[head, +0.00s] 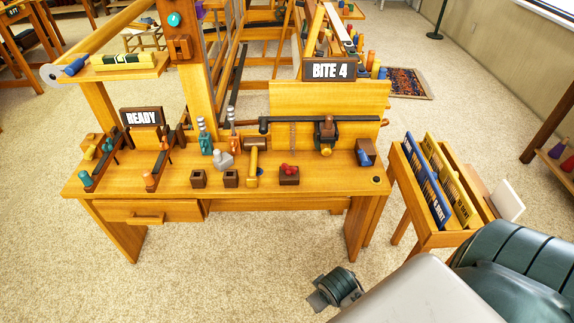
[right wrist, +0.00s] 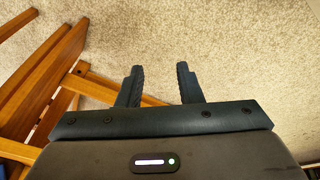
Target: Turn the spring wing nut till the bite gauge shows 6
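The bite gauge (head: 330,70) is a dark sign at the back of the wooden bench and reads BITE 4. Below it, a dark clamp-like fitting (head: 326,131) with a brass-coloured knob (head: 326,152) sits on a black horizontal bar. The spring wing nut is too small to pick out for certain. My right gripper (right wrist: 159,78) shows in the right wrist view, open and empty over the carpet, away from the bench top. Its fingers cannot be made out in the head view. My left gripper is not in view.
Carpet in front is mostly clear.

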